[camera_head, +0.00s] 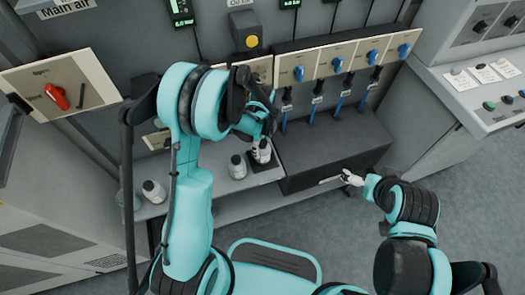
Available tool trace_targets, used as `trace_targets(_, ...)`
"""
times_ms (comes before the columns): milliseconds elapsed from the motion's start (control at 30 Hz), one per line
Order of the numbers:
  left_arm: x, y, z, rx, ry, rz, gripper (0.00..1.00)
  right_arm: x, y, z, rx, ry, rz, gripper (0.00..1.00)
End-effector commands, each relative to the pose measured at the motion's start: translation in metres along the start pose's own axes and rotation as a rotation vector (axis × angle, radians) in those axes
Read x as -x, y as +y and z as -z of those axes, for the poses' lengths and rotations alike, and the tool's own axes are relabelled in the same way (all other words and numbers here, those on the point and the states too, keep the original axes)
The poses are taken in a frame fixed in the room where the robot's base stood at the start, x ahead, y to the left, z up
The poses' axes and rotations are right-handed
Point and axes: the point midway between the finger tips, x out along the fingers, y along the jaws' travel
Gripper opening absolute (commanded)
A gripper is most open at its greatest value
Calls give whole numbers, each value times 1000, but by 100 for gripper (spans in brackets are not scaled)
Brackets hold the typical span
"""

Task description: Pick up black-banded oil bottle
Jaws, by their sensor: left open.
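A dark box (330,150) with blue-handled valves (336,64) above it borders the ledge on the right. A panel with a red switch (56,95) is at left. A control desk (480,90) stands at right. The floor (440,195) is clear.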

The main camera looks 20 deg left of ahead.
Motion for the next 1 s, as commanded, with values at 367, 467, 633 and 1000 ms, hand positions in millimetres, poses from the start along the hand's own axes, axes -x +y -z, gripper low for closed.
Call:
trace_targets(367,-51,-3,0,2,0,1,80,-26,0,-19,0,0,0,100)
trace_targets(467,-60,-2,0,2,0,2,80,-29,0,-21,0,0,0,100)
trace_targets(633,-59,-2,0,3,0,2,80,-28,0,-20,0,0,0,100)
trace_targets(1000,-59,-2,0,3,0,2,19,-28,0,-20,0,0,0,100)
